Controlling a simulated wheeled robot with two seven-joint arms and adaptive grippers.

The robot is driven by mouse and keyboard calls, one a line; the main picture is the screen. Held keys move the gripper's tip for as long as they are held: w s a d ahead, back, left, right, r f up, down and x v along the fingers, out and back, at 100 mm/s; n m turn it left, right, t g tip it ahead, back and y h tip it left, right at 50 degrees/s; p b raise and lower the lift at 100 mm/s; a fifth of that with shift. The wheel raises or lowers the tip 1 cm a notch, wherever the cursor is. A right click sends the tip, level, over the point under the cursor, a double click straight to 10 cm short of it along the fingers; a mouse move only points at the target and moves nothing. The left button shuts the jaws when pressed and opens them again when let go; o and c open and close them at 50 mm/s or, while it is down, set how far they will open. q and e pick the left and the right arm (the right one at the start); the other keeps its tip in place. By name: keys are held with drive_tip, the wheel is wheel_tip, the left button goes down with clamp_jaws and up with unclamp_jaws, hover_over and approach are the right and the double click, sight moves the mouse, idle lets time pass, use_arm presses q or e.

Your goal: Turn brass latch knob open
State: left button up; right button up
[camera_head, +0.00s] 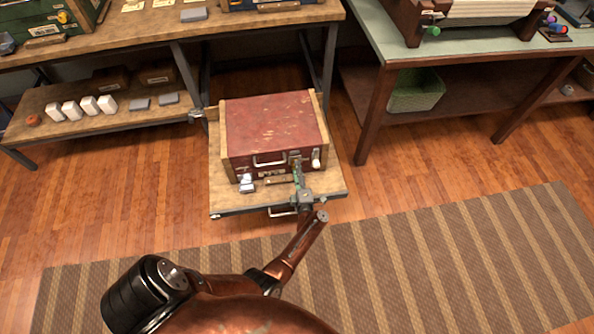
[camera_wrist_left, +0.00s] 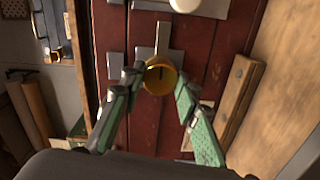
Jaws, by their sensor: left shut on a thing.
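The brass latch knob (camera_wrist_left: 160,76) is round and gold with a dark slot. It sits on a grey metal plate on the front of a red case (camera_head: 275,125) with wooden edge strips. My left gripper (camera_wrist_left: 162,82) has its two green-and-dark fingers on either side of the knob, shut on it. In the head view my left gripper (camera_head: 297,168) reaches the case's front near its right end and hides the knob. My right gripper is in neither view.
The case stands on a wooden pull-out shelf (camera_head: 225,192). A silver handle (camera_head: 269,161) and a white knob (camera_head: 316,158) are also on its front. A workbench (camera_head: 200,32) is behind, a green-topped table (camera_head: 375,28) at right. A striped rug (camera_head: 420,255) covers open floor.

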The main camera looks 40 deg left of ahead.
use_arm(q)
drive_tip(key=shift+s, duration=0.1)
drive_tip(key=o, duration=1.2)
drive_tip(key=shift+c, duration=0.2)
